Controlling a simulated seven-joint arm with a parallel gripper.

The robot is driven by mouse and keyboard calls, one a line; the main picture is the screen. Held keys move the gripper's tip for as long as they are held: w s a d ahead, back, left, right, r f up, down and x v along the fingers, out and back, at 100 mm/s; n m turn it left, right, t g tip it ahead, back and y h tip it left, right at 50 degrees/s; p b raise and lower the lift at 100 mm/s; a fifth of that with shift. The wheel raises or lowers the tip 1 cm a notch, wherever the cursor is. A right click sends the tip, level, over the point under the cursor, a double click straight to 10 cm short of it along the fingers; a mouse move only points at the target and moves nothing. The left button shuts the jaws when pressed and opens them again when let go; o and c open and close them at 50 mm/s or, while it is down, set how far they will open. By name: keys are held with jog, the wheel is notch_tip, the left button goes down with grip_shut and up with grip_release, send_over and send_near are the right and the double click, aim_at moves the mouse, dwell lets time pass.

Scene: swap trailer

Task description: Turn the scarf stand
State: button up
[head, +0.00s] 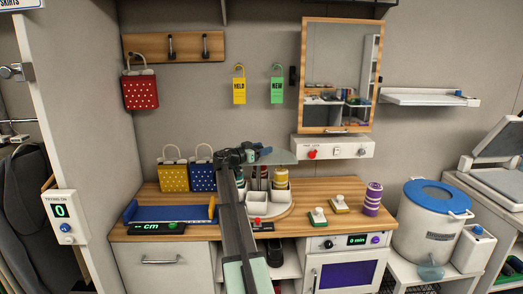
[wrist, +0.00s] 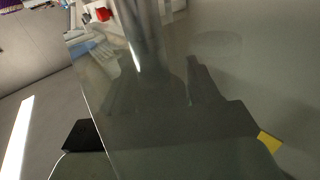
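The scarf stand, as far as I can tell, is the round carousel (head: 283,214) on the wooden counter. It has white bins and red and yellow rolls standing on it, and my arm covers its left part. A flat grey-green panel (head: 279,158) shows above it; I cannot tell if it belongs to the stand. My gripper (head: 265,152) is at that panel, above the carousel and below the wall tags. In the wrist view a greyish see-through or glossy surface (wrist: 230,75) fills most of the picture. Dark finger-like shapes show there, perhaps reflections, and the finger gap is unclear.
Yellow (head: 174,178) and blue (head: 203,177) dotted bags stand left of the carousel. Two stamp-like blocks (head: 318,216) and a purple roll (head: 373,199) stand right. A mirror (head: 340,75) and a switch panel (head: 332,147) are on the wall behind. A blue measuring tray (head: 165,213) lies at left.

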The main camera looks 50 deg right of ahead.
jog(key=shift+o, duration=1)
jog(key=shift+a, duration=0.15)
jog(key=w+a, duration=0.2)
jog(key=a, duration=1.1)
jog(key=shift+a, duration=0.2)
jog(key=shift+c, duration=0.3)
